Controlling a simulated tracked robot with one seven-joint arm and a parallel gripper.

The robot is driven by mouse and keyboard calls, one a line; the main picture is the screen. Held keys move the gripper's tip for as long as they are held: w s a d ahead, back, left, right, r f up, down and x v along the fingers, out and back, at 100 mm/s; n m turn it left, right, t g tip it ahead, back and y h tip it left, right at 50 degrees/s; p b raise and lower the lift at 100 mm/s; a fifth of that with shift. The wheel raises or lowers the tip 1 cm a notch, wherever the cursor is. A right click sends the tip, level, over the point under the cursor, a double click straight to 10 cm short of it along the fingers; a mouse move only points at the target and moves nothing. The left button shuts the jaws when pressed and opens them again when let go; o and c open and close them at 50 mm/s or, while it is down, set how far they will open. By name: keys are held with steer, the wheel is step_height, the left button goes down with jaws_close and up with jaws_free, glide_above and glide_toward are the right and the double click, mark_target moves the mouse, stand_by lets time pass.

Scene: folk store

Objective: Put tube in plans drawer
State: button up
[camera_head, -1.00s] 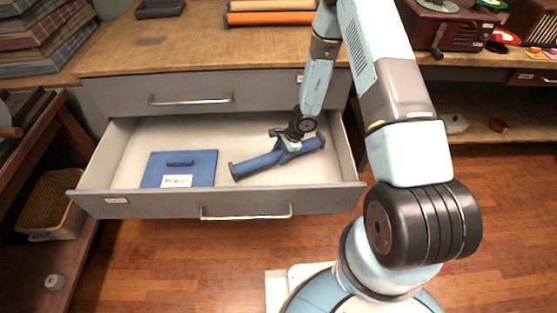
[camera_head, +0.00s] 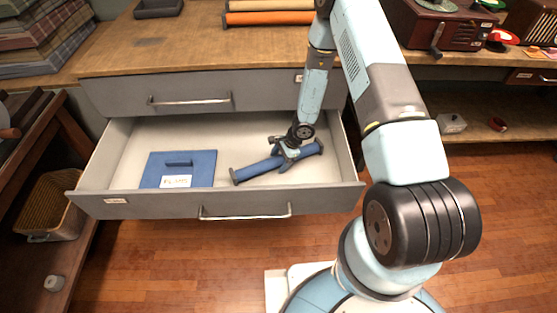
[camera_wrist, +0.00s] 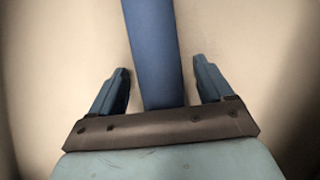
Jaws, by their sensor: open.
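A blue tube (camera_head: 255,168) with dark end caps lies slantwise inside the open drawer (camera_head: 130,205), in its right half. It also shows in the wrist view (camera_wrist: 152,45), running between my fingers. My gripper (camera_head: 286,157) is inside the drawer, over the right part of the tube. In the wrist view my gripper (camera_wrist: 163,85) is open, with one finger on each side of the tube and a gap on both sides. The drawer's pale floor shows around the tube.
A blue flat case (camera_head: 200,170) with a handle and a white label lies in the drawer's left half. A closed drawer (camera_head: 125,97) is above. Orange and tan rolls (camera_head: 270,18) and a dark tray (camera_head: 160,8) sit on the wooden top. A wicker basket (camera_head: 50,205) stands at left.

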steer(key=s+d+r+n+t, duration=0.1)
steer(key=d+r+n, duration=0.15)
steer(key=r, duration=1.15)
steer(key=s+d+r+n, duration=0.1)
steer(key=d+r+n, duration=0.15)
steer(key=r, duration=1.25)
steer(key=s+d+r+n+t, duration=0.1)
steer(key=d+r+n, duration=0.15)
steer(key=r, duration=1.15)
steer(key=s+d+r+n+t+h, duration=0.1)
steer(key=s+d+r, duration=0.4)
steer(key=s+r, duration=0.5)
steer(key=s+d+r+n+t+h, duration=0.2)
steer(key=s+d+r+n+h, duration=0.1)
steer(key=s+r, duration=0.7)
steer(key=shift+s+d+n+t+h, duration=0.35)
steer(key=shift+s+d+n, duration=0.65)
steer(key=shift+s, duration=0.65)
steer(key=shift+a, duration=0.1)
